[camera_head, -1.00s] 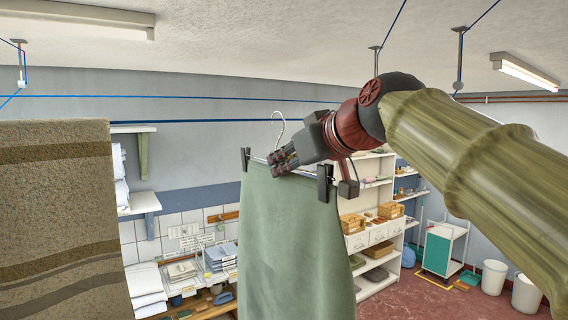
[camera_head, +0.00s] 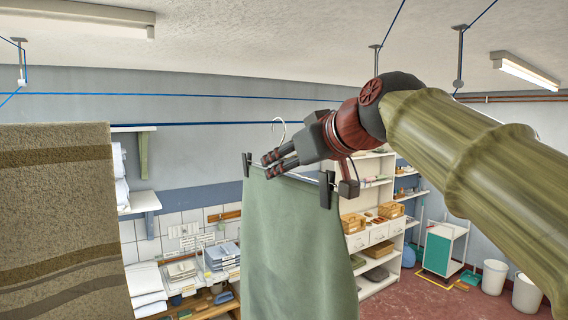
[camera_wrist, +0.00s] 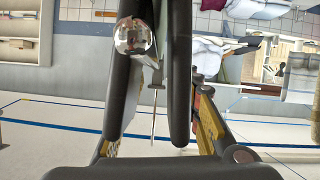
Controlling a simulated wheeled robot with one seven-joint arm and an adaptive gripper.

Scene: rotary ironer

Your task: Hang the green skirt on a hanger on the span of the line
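The green skirt (camera_head: 292,240) hangs upright from a clip hanger (camera_head: 308,180), held by a dark clip at each end of the bar. The hanger's metal hook (camera_head: 279,127) is at the lower blue line (camera_head: 200,124), its curve just above it; it appears to be over the line, but contact is too small to confirm. My gripper (camera_head: 268,165) is at the hanger's middle, fingers apart. In the wrist view, a thin metal rod (camera_wrist: 153,122) shows in the gap between the fingers, and the blue line crosses behind them.
A brown striped towel (camera_head: 60,215) hangs close at the left. A second blue line (camera_head: 200,97) runs above the first. Line posts (camera_head: 459,60) come down from the ceiling. White shelves (camera_head: 378,225) stand behind, and a trolley (camera_head: 440,250) and bins (camera_head: 495,276) at the right.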

